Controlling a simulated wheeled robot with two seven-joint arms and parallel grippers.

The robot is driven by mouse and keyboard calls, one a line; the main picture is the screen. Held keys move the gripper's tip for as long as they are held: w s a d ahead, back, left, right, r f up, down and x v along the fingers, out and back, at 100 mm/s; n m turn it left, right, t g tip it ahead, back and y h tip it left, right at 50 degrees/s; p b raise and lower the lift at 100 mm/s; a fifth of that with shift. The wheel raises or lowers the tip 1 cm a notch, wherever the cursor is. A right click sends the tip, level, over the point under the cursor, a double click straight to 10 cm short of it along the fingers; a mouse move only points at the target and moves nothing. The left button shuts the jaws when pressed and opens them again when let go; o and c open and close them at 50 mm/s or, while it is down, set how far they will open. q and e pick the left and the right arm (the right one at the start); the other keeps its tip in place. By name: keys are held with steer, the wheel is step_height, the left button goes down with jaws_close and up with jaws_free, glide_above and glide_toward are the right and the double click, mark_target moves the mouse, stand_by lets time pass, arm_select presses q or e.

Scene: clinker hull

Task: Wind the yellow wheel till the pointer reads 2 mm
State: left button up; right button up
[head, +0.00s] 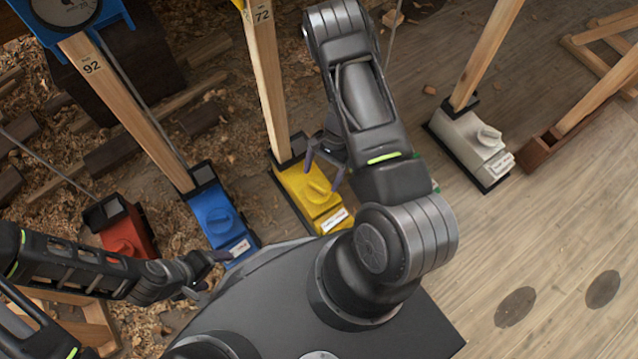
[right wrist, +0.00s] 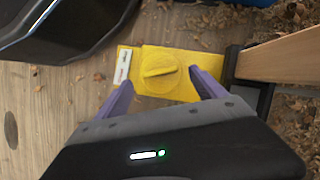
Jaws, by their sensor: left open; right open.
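The yellow wheel (head: 318,189) is a round knob with a raised bar across it, on top of a yellow block (head: 297,179) at the foot of a wooden post marked 72. The wheel also shows in the right wrist view (right wrist: 158,72). My right gripper (head: 325,170) is open and empty. Its two purple fingers (right wrist: 162,92) spread on either side of the wheel, apart from it; their exact height above it is hard to tell. My left gripper (head: 208,275) is open and empty near the blue block. The yellow wheel's pointer and scale are not visible.
A blue block (head: 218,220) and a red block (head: 125,230) stand left of the yellow one, a white block (head: 470,145) to its right. Wooden posts (head: 265,80) rise from the blocks. A blue-framed dial (head: 65,10) is at top left. Shavings litter the left floor.

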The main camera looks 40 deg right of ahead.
mark_target(318, 186)
steer(key=b+x, duration=0.1)
steer(key=x, duration=0.3)
steer(key=c, duration=1.4)
